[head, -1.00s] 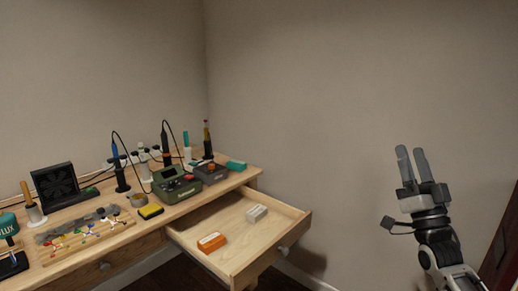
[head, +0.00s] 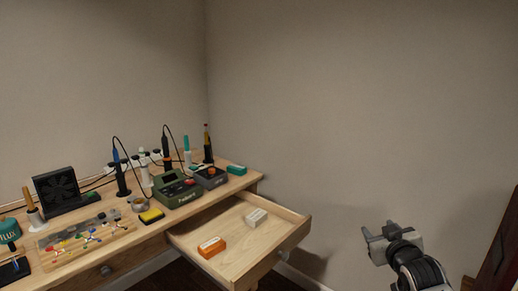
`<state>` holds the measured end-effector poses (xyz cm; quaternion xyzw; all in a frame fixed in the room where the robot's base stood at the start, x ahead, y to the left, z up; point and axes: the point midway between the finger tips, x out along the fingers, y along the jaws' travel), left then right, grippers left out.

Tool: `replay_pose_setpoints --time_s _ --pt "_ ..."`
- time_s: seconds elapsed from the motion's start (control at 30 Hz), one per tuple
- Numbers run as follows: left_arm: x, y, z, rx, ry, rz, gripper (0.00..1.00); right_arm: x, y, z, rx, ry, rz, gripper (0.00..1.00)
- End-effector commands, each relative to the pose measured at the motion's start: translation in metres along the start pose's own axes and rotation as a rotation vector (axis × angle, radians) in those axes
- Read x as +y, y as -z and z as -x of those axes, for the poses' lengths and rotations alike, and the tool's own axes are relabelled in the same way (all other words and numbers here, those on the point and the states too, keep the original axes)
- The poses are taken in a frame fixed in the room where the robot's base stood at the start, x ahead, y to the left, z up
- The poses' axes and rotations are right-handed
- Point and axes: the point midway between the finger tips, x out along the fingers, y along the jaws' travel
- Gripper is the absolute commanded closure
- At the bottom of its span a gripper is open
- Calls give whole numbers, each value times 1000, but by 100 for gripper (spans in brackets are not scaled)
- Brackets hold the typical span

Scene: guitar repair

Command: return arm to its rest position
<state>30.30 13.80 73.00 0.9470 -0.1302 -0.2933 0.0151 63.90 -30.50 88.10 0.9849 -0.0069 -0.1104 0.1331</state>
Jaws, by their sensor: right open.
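My right gripper (head: 377,236) is at the lower right in the head view, to the right of the open drawer (head: 246,270) and apart from it. Its two fingers point to the left and slightly up, and they are spread with nothing between them. My right arm comes in from the bottom edge of the picture. My left gripper is not in view.
The wooden workbench (head: 130,248) holds a green soldering station (head: 178,190), a black fan (head: 60,190), a yellow sponge (head: 151,216) and several tools. The pulled-out drawer holds an orange box (head: 211,247) and a pale box (head: 256,217). The wall behind the gripper is bare.

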Motion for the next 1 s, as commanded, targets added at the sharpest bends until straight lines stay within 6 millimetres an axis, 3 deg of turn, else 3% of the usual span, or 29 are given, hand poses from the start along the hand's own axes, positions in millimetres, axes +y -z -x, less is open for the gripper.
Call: replay_pose_setpoints --time_s 0.03,0.17,0.27,0.4,0.5,0.6,0.77,1.0 --pt "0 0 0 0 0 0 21 -18 -20 12 -21 28 -4 48" --pt "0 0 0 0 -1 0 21 -62 -64 48 -71 100 -21 48" --pt "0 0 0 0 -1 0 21 -102 -102 91 -121 168 -48 48" --pt "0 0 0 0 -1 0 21 -154 -146 170 -203 260 -112 48" --pt "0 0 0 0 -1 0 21 -180 -163 225 -259 308 -165 48" --pt "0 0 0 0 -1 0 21 -196 -170 266 -300 336 -210 48" --pt "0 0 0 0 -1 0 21 -205 -171 298 -333 354 -249 48" --pt "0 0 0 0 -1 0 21 -206 -171 303 -338 357 -253 48"
